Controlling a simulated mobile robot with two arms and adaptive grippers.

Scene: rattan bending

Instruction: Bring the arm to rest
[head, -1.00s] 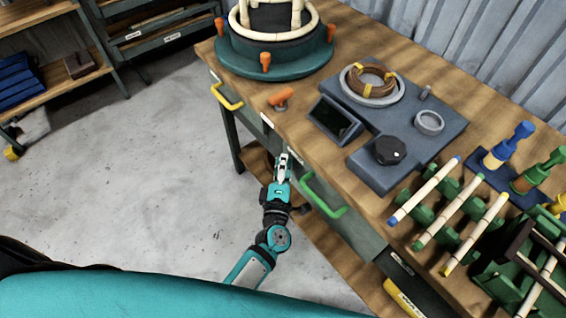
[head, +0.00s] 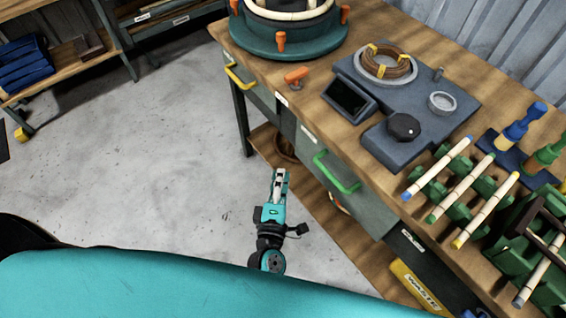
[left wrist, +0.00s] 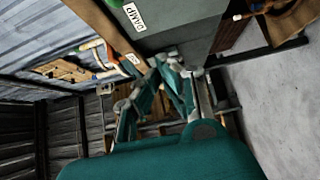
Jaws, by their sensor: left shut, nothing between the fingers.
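My left gripper (head: 279,178) is in front of the workbench (head: 284,82), at the left of the green drawer handle (head: 337,172) in the head view. It is shut and holds nothing. It hangs apart from the bench, over the floor side. In the left wrist view, the shut fingers (left wrist: 168,75) are beside the bench's drawer front (left wrist: 180,22). My right gripper is not in view.
On the bench are a round teal fixture (head: 285,40) with orange clamps, a blue-grey station (head: 440,108) with a coil, and a green rack (head: 455,195) of rods. The grey floor (head: 130,170) at left is clear.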

